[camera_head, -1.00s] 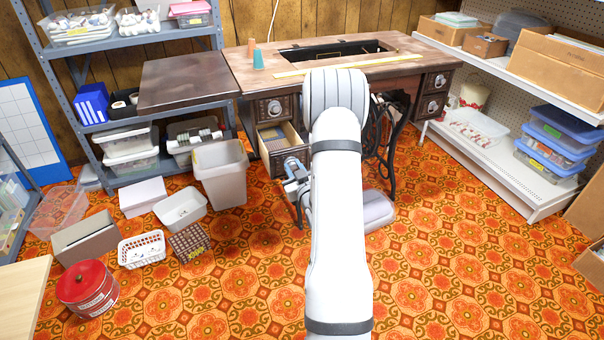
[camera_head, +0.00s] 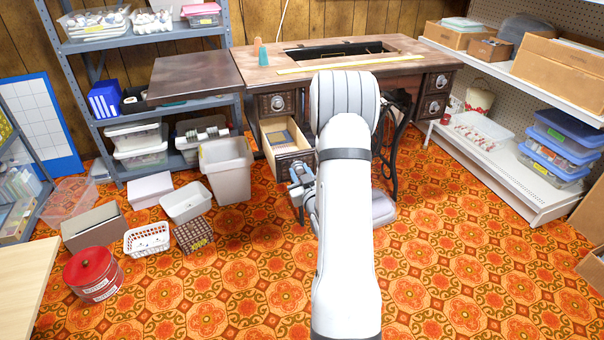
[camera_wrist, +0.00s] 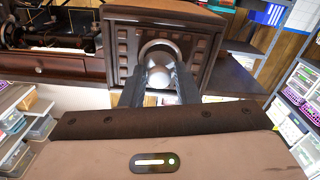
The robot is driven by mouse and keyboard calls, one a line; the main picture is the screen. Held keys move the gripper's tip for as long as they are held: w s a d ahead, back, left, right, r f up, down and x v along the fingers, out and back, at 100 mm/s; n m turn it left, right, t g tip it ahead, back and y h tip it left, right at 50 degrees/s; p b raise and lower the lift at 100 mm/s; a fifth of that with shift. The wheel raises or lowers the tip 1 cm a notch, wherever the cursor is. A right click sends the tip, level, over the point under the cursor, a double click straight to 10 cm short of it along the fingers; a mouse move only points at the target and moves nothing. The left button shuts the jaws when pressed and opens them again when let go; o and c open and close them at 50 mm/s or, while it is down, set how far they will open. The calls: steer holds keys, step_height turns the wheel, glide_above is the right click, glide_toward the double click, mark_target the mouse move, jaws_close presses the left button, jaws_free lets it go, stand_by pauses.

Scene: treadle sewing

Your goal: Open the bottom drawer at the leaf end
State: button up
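The sewing table (camera_head: 255,70) stands against the back wall, with the dark wooden leaf (camera_head: 195,78) at its left end. My gripper (camera_head: 299,180) is at the open drawer's front. In the wrist view, my gripper (camera_wrist: 162,72) has its fingers on either side of the round metal pull (camera_wrist: 160,48) on the dark ribbed drawer front (camera_wrist: 125,50), and looks shut on it. My arm hides part of the table.
A grey bin (camera_head: 226,170) stands just left of the drawer. White baskets (camera_head: 147,240) and a red tin (camera_head: 92,273) lie farther left. A grey shelf (camera_head: 150,45) is behind. The patterned floor (camera_head: 460,245) at front right is clear.

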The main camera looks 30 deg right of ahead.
steer(key=o, duration=0.3)
steer(key=p+v, duration=0.1)
steer(key=v, duration=0.6)
steer(key=shift+s+p, duration=0.3)
steer(key=shift+s, duration=0.1)
steer(key=w+a+r+g+y+p, duration=0.1)
steer(key=a+r+g+p, duration=0.3)
steer(key=r+p, duration=0.65)
steer(key=a+r+g+y+p, duration=0.1)
steer(key=a+r+g+p, duration=0.2)
steer(key=a+r+p, duration=0.7)
steer(key=s+a+r+g+p, duration=0.2)
steer(key=s+a+r+p, duration=0.1)
steer(key=s+r, duration=0.4)
steer(key=s+a+r+g+y+p, duration=0.1)
steer(key=s+a+r+g+p, duration=0.2)
steer(key=s+r+p, duration=0.3)
steer(key=s+a+r+g+y+p, duration=0.1)
steer(key=s+a+r+g+p, duration=0.2)
steer(key=s+r, duration=0.5)
steer(key=w+p+v, duration=0.1)
steer(key=v, duration=0.6)
steer(key=shift+a+r+p, duration=0.15)
steer(key=shift+a+p, duration=0.25)
